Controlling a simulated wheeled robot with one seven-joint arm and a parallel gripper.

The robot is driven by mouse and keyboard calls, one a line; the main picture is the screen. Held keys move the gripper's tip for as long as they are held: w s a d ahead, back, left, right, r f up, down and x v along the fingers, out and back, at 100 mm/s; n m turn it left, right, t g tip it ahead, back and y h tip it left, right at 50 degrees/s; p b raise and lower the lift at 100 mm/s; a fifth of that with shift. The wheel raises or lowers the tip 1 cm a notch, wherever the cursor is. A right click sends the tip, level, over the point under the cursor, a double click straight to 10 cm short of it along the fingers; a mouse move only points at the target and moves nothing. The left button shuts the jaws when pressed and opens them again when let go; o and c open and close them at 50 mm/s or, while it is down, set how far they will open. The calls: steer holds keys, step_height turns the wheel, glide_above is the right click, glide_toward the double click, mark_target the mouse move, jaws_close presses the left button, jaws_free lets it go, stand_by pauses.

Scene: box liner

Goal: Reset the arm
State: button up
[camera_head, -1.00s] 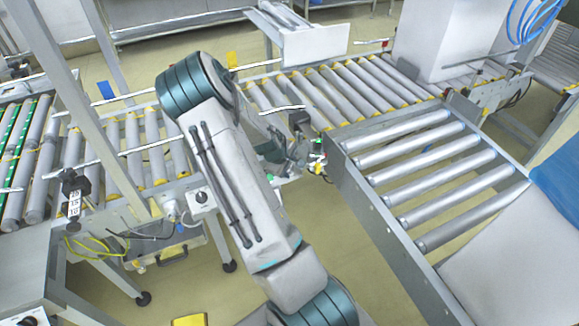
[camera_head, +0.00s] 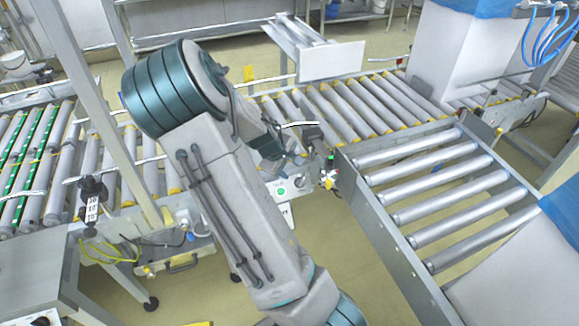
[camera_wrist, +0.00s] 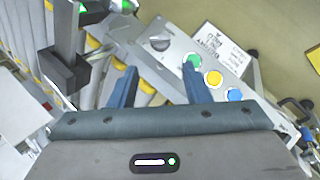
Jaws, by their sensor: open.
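My arm rises through the middle of the head view, with its large teal-banded joint at the upper left of the arm. My gripper shows in the wrist view (camera_wrist: 160,85), its two blue fingers apart with nothing between them. A grey control panel (camera_wrist: 170,62) with a black knob and green, yellow and blue buttons lies beyond the fingers in the wrist view. It also shows in the head view (camera_head: 301,187), just right of my arm.
A roller conveyor (camera_head: 360,108) runs across the back, and another (camera_head: 440,180) comes forward on the right. A green-striped conveyor (camera_head: 35,165) stands at the left. A metal post (camera_head: 95,100) rises close to my arm's left. Yellow floor (camera_head: 330,225) is open between them.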

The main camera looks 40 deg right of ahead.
stand_by(0.4)
steer(key=s+a+r+m+y+p, duration=0.2)
steer(key=s+a+r+p, duration=0.2)
steer(key=s+a+r, duration=0.5)
steer(key=s+a+r+m+t+y+p, duration=0.1)
steer(key=s+a+r+m+y+p, duration=0.1)
steer(key=s+a+r, duration=0.7)
steer(key=a+r+y+p, duration=0.1)
steer(key=a+r+p, duration=0.1)
steer(key=a+r, duration=0.3)
step_height(320, 180, up, 3)
steer(key=shift+s+a+f+t+p, duration=0.1)
steer(key=shift+s+a+t+p, duration=0.2)
steer(key=shift+p, duration=0.1)
